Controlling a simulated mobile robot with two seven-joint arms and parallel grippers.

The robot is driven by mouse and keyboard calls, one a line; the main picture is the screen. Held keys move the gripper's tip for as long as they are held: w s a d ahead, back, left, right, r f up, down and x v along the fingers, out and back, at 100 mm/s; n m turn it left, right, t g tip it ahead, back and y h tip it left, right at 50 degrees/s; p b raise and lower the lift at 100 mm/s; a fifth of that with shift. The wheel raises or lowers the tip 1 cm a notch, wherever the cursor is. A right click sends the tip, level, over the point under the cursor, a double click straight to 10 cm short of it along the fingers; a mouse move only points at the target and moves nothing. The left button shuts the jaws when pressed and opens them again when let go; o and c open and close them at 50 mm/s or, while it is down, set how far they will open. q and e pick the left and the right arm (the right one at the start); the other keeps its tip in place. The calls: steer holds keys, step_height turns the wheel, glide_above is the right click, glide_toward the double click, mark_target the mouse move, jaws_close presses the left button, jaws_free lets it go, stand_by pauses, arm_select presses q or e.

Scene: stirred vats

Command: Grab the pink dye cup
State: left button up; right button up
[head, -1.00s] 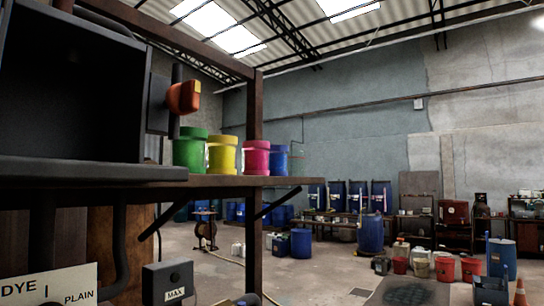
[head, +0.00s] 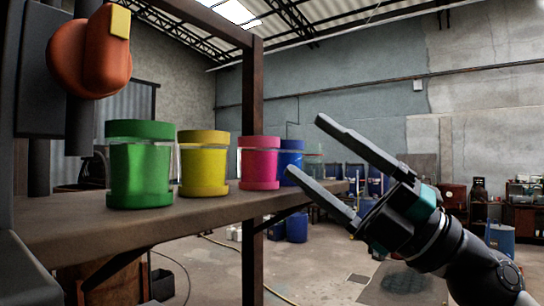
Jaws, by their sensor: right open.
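The pink dye cup (head: 259,163) stands upright on a brown shelf (head: 150,223), third from the left in a row of cups. A yellow cup (head: 204,165) is to its left and a blue cup (head: 289,160) is close on its right. My right gripper (head: 303,147) is open and empty, its fingers pointing left toward the cups. Its lower fingertip shows just right of the pink cup and overlaps the blue cup in the picture; I cannot tell whether it touches. My left gripper is not in view.
A green cup (head: 140,166) stands at the left end of the row. An orange-red fitting (head: 88,55) hangs at the upper left. A rusty post (head: 252,95) rises behind the pink cup. Blue drums (head: 297,226) stand on the floor beyond.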

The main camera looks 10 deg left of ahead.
steer(key=s+a+r+n+g+h, duration=0.2)
steer(key=s+a+n+g+h, duration=0.25)
steer(key=s+n, duration=0.25)
steer(key=m+t+h+p, duration=0.1)
steer(key=m+t+h, duration=0.1)
steer(key=t+h, duration=0.95)
glide_toward(269, 147)
steer(key=x, duration=0.2)
steer(key=p+x, duration=0.1)
steer(key=x, duration=0.1)
steer(key=p+x, duration=0.1)
steer(key=x, duration=0.1)
steer(key=shift+w+a+f, duration=0.1)
steer(key=shift+a+f, duration=0.05)
steer(key=shift+f, duration=0.25)
steer(key=p+x, duration=0.1)
steer(key=x, duration=0.1)
steer(key=p+x, duration=0.1)
steer(key=x, duration=0.1)
steer(key=shift+w+a+r, duration=0.1)
steer(key=shift+w+r, duration=0.1)
steer(key=shift+w+a+f, duration=0.2)
steer(key=shift+w+a, duration=0.1)
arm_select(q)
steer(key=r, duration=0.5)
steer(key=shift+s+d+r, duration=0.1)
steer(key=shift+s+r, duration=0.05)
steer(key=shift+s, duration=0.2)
arm_select(e)
steer(key=c, duration=1.2)
